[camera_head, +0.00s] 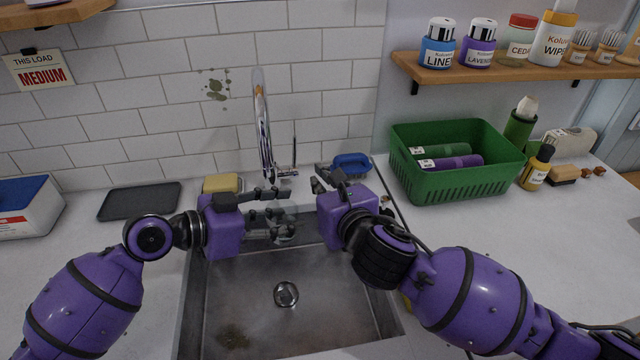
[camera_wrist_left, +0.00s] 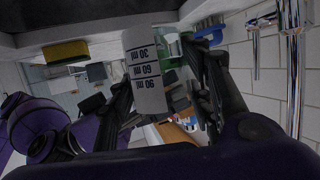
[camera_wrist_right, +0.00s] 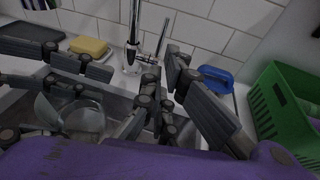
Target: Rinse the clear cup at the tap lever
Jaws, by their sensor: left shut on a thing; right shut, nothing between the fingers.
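The clear cup (camera_head: 284,232) is held over the sink basin by my left gripper (camera_head: 268,194). It looks tilted in the left wrist view, where its panel with ml marks (camera_wrist_left: 148,75) sits between the fingers; it also shows in the right wrist view (camera_wrist_right: 84,118). The chrome tap (camera_head: 262,125) stands at the back of the sink, with the thin tap lever (camera_head: 294,150) on its right; both show in the right wrist view, the lever (camera_wrist_right: 163,38) beyond the fingers. My right gripper (camera_head: 320,181) is shut and empty, right of the lever and apparently apart from it.
A yellow sponge (camera_head: 221,184) and a blue brush (camera_head: 351,161) lie behind the sink. A green basket (camera_head: 458,185) with bottles stands on the right counter. A dark tray (camera_head: 139,201) lies on the left.

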